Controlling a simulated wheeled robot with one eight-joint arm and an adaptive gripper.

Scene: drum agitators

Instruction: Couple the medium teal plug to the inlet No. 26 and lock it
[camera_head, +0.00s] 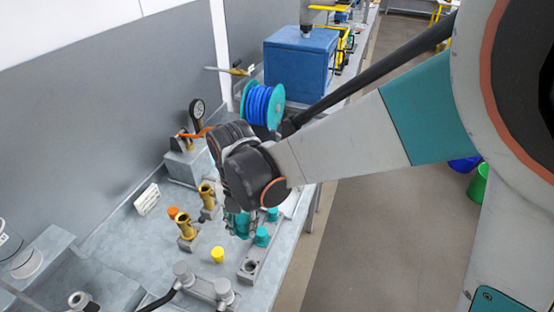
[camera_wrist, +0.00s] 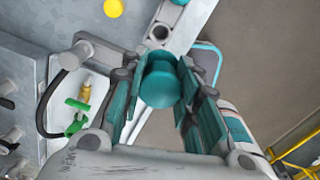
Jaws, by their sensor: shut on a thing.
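My gripper (camera_head: 240,226) hangs over the bench in the head view, beside a grey metal strip. In the wrist view my gripper (camera_wrist: 163,105) has its teal fingers on either side of a round teal plug (camera_wrist: 160,86) and is shut on it. In the head view the fingers and wrist mostly hide this plug. Two other teal plugs, a nearer one (camera_head: 262,237) and a farther one (camera_head: 272,214), stand at the strip. No number 26 is readable, so I cannot tell which fitting is that inlet.
The grey strip (camera_head: 266,250) has an empty hole at its near end, also in the wrist view (camera_wrist: 158,33). Brass-coloured fittings (camera_head: 187,228), a yellow cap (camera_head: 218,255), an orange cap (camera_head: 173,212) and a gauge (camera_head: 197,110) stand left. A blue reel (camera_head: 262,104) stands behind.

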